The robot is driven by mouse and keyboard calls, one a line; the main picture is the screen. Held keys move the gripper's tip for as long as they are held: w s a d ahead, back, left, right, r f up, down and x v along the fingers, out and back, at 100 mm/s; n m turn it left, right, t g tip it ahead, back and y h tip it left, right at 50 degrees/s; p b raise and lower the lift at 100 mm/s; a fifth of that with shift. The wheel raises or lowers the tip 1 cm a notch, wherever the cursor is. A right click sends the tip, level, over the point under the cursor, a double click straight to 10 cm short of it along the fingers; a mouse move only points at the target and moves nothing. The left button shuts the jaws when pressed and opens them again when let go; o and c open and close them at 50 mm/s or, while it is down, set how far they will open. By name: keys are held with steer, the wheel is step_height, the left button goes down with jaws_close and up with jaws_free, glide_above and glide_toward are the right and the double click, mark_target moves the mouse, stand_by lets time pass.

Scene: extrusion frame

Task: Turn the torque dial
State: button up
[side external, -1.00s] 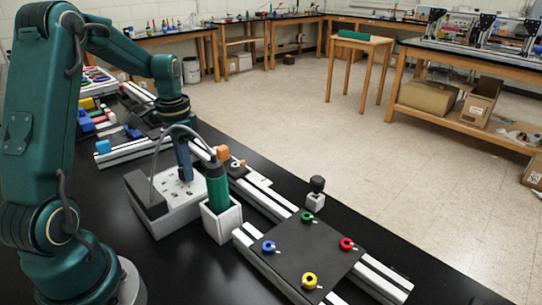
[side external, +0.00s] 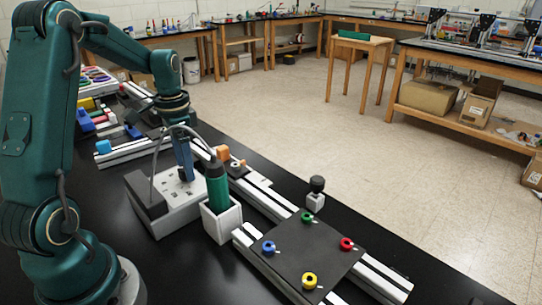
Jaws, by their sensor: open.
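A light grey box with a dark sloped part (side external: 165,203) stands on the black table and has several small dark marks on its top. A grey cable arches from it toward a green and black driver (side external: 216,184), which stands upright in a white square holder (side external: 222,222) to its right. My gripper (side external: 187,178) points down at the top of the grey box, with its tips at or just above the surface; I cannot tell whether they touch. It is open, though the gap between the fingers is hard to see. No torque dial can be made out clearly; one may be hidden by the fingers.
A dark plate (side external: 306,256) with blue, green, red and yellow round parts lies on white rails at the front right. A black knob on a white block (side external: 316,194) stands behind it. An orange block (side external: 222,153) sits beyond the driver.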

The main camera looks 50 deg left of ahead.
steer(key=shift+r, duration=2.2)
steer(key=w+d+r+n+h, duration=0.2)
steer(key=d+h, duration=0.1)
steer(key=d, duration=0.7)
steer(key=w+d+r+n+h, duration=0.2)
steer(key=d+r+h, duration=0.1)
steer(key=d, duration=0.7)
steer(key=s+a+m+t+y, duration=0.1)
steer(key=s+t+y, duration=0.4)
steer(key=s, duration=0.8)
steer(key=shift+s+a+f+m+t+y, duration=0.3)
steer(key=shift+f+m+y, duration=0.1)
steer(key=shift+m+y, duration=0.15)
